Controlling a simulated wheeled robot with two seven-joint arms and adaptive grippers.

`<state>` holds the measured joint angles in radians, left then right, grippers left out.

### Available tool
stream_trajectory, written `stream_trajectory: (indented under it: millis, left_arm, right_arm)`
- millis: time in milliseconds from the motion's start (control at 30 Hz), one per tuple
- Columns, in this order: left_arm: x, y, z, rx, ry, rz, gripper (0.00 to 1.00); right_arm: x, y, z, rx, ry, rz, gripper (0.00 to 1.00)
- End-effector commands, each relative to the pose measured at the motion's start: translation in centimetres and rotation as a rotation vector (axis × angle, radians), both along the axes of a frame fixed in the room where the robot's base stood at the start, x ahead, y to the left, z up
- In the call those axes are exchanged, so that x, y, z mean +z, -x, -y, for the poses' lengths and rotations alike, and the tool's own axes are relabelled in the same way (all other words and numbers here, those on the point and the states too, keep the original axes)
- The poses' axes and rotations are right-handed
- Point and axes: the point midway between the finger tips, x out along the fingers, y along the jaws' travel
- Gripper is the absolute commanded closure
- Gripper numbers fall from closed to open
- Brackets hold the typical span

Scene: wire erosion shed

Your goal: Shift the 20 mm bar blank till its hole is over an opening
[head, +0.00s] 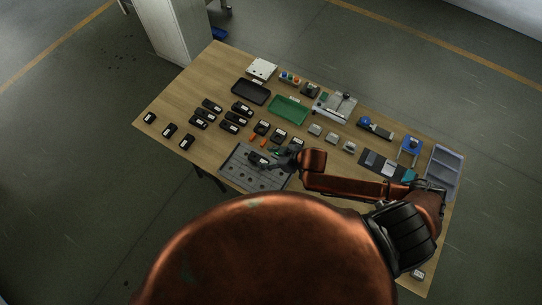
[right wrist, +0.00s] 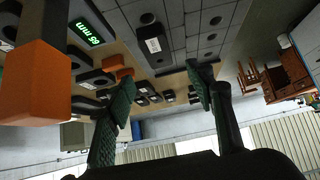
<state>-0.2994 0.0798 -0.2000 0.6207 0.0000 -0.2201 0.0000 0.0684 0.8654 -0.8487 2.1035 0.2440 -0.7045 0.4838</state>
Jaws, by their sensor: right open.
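A grey plate (head: 234,172) with several dark openings lies at the table's near edge; it also shows in the right wrist view (right wrist: 222,42). A black block with a white label (head: 257,158) sits on it, beside my right gripper (head: 275,154). In the right wrist view a dark block with a white label (right wrist: 152,42) stands at the plate's edge, beyond the open fingers (right wrist: 162,82). Its label is too small to read, so I cannot confirm that it is the 20 mm blank. Its hole's position over the plate cannot be told. My left gripper is out of view.
Several black labelled blocks (head: 199,122) stand left of the plate. Orange pieces (head: 265,142) and a block with a green display (right wrist: 86,32) are close to the right gripper. Trays (head: 289,109) and tools fill the back.

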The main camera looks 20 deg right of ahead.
Motion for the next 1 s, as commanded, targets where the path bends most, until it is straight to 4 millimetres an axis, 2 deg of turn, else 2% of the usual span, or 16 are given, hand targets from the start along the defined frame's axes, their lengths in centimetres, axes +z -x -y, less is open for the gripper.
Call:
stream_trajectory:
  millis: [233,700,1000]
  left_arm:
    - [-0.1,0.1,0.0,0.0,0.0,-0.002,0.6]
    - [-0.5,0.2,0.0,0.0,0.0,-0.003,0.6]
    - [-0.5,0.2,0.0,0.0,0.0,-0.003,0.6]
  right_arm:
    - [-0.4,-0.4,-0.2,0.001,0.001,0.002,0.51]
    - [-4.9,-3.9,-3.0,0.002,0.002,0.004,0.51]
    - [-5.5,-4.4,-3.3,0.003,0.003,0.003,0.51]
